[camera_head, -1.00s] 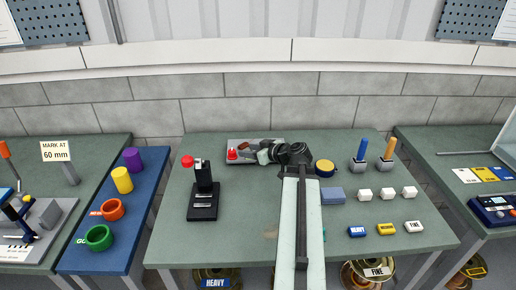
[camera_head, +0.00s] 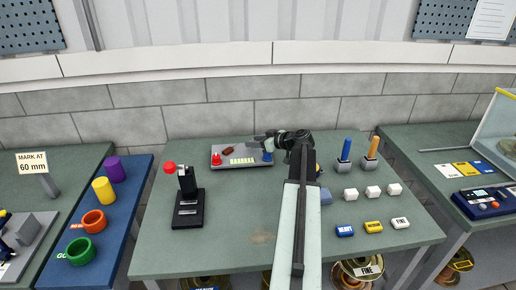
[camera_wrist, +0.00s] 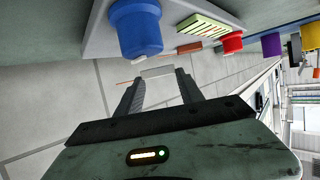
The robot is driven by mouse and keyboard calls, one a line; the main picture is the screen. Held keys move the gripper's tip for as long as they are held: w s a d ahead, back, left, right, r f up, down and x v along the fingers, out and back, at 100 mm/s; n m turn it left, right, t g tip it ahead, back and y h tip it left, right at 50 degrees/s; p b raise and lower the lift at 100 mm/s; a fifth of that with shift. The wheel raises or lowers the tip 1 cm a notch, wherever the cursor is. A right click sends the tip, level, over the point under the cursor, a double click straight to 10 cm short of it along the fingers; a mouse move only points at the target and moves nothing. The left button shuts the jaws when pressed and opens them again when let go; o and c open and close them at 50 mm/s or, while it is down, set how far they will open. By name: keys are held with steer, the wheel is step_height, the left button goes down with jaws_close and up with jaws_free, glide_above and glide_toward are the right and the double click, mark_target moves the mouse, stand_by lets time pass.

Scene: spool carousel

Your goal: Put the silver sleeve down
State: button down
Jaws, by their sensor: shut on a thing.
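The silver sleeve (camera_wrist: 157,72) is a small pale piece between my fingertips in the wrist view. My gripper (camera_wrist: 157,84) is shut on it. In the head view my gripper (camera_head: 258,138) is at the back right of a grey tray (camera_head: 222,147), and I cannot make out the sleeve there. In the wrist view a blue knob (camera_wrist: 137,28) on the tray is close beside the fingertips; it also shows in the head view (camera_head: 267,156). I cannot tell how high the sleeve is.
The tray also bears a red knob (camera_head: 216,159), a dark red piece (camera_head: 228,150) and a yellow-green label (camera_head: 242,160). A black press with a red ball (camera_head: 188,205) stands front left. Blue and orange handled tools (camera_head: 345,155) stand to the right. The table's middle is clear.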

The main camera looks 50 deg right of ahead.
mark_target(257, 153)
steer(key=shift+w+d, duration=0.1)
steer(key=shift+d, duration=0.55)
step_height(257, 153, down, 4)
steer(key=b, duration=0.4)
steer(key=shift+a, duration=0.1)
steer(key=c, duration=0.7)
jaws_free()
steer(key=shift+c, duration=0.2)
steer(key=shift+r, duration=0.2)
steer(key=shift+s+r+p, duration=0.25)
steer(key=shift+s+p, duration=0.05)
steer(key=shift+p, duration=0.15)
steer(key=a+p+v, duration=0.1)
steer(key=p+v, duration=0.3)
steer(key=v, duration=0.7)
steer(key=shift+s+d, duration=0.25)
steer(key=shift+d, duration=0.25)
